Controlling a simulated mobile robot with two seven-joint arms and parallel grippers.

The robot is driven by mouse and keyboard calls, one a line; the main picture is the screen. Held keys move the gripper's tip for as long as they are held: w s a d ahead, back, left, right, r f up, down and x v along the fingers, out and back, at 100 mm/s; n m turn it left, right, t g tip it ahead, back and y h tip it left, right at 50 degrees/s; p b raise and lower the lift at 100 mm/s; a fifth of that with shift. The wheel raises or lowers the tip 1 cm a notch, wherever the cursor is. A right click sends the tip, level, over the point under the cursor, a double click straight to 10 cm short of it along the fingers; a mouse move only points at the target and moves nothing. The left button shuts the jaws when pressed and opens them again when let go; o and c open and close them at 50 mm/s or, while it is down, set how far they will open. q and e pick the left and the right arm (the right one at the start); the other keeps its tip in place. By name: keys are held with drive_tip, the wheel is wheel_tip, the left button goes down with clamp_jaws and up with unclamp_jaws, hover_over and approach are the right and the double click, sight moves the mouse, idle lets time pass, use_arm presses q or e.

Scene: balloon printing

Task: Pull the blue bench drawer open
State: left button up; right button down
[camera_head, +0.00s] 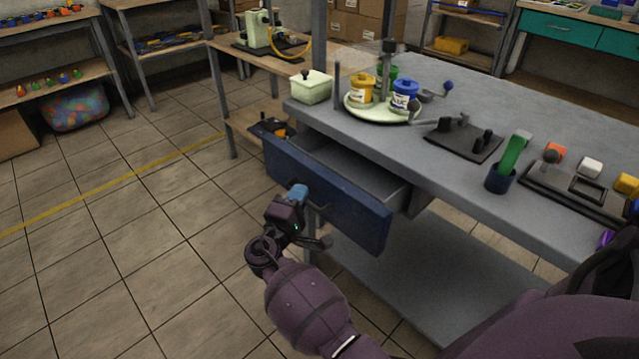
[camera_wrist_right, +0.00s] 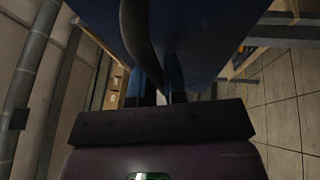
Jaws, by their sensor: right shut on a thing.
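The blue bench drawer (camera_head: 350,205) stands well out from under the grey workbench, and part of its grey inside shows. My right gripper (camera_head: 300,192) is at the drawer's front face, left of its middle, shut on the drawer handle. In the right wrist view the dark curved handle (camera_wrist_right: 140,40) runs down between the two blue fingers of the gripper (camera_wrist_right: 160,88), with the blue drawer front (camera_wrist_right: 205,40) close behind it. My left gripper is not in view.
The grey bench top (camera_head: 450,85) holds a round tray (camera_head: 348,108) with yellow and blue pots, a pale lidded box (camera_head: 311,88), a dark cup with a green tool (camera_head: 500,178) and dark fixtures. A side table (camera_head: 225,48) stands behind. The tiled floor (camera_head: 130,220) at left is clear.

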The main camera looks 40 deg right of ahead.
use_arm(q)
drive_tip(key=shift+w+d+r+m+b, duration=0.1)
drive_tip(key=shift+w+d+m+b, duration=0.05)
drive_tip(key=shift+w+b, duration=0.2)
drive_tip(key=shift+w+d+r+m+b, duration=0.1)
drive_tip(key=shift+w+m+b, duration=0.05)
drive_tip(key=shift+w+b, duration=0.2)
use_arm(e)
drive_tip(key=a, duration=1.1)
drive_tip(key=shift+s, duration=0.45)
drive_tip(key=c, duration=1.5)
unclamp_jaws()
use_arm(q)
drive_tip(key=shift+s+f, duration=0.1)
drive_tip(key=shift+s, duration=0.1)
use_arm(e)
drive_tip(key=shift+o, duration=0.2)
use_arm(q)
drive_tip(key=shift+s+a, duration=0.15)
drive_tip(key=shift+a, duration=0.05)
